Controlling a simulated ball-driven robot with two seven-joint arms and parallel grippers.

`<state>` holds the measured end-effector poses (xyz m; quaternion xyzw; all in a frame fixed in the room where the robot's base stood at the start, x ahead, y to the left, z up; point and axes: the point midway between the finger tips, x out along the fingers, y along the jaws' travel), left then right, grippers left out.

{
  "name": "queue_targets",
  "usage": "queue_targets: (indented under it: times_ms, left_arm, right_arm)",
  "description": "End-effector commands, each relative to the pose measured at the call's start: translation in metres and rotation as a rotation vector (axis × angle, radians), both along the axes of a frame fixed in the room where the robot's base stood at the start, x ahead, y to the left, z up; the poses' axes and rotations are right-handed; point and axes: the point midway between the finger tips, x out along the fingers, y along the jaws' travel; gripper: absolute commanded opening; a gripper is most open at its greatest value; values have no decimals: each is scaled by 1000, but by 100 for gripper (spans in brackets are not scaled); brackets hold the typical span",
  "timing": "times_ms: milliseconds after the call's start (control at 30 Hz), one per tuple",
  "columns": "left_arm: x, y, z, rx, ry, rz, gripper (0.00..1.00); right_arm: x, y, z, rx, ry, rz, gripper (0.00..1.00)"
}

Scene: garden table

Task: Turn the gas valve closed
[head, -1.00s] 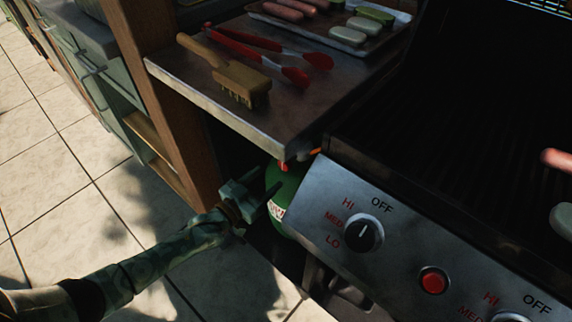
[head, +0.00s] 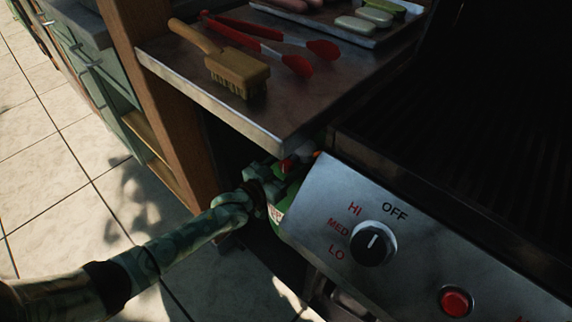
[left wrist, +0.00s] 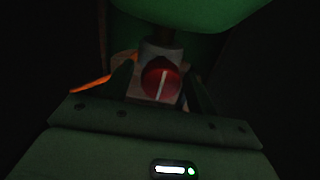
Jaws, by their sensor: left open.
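The gas valve (left wrist: 161,82) is a round red knob with a pale bar on its face, in the middle of the left wrist view. The bar stands nearly upright in that view. A bit of red also shows in the head view (head: 287,165), under the side shelf. The green gas bottle (head: 277,222) is mostly hidden by the grill panel and my arm. My left gripper (left wrist: 160,90) is open, with one dark finger on each side of the red knob. I cannot tell whether the fingers touch it. My right gripper is not in view.
The metal side shelf (head: 190,92) hangs over the bottle and carries a brush (head: 236,72) and red tongs (head: 262,36). The grill's control panel (head: 320,215) is close on the right. An orange hose (left wrist: 92,86) runs left of the knob. Tiled floor lies open at left.

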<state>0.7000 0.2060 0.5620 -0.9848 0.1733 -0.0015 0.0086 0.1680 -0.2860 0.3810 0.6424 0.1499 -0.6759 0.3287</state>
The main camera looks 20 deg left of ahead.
Motion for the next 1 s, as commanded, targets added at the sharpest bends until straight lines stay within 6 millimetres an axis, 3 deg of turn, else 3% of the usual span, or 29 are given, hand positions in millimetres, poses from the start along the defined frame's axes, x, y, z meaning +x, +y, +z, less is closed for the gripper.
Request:
queue_targets:
  times_ms: [33, 167, 567, 1000]
  left_arm:
    - [0, 0, 0, 0, 0, 0, 52]
    - [0, 0, 0, 0, 0, 0, 16]
    - [-1, 0, 0, 46, -16, 0, 15]
    - [-1, -1, -1, 359, -128, 1, 15]
  right_arm:
    - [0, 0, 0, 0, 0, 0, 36]
    - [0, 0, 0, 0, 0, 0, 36]
    - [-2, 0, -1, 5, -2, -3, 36]
    - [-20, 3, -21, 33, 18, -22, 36]
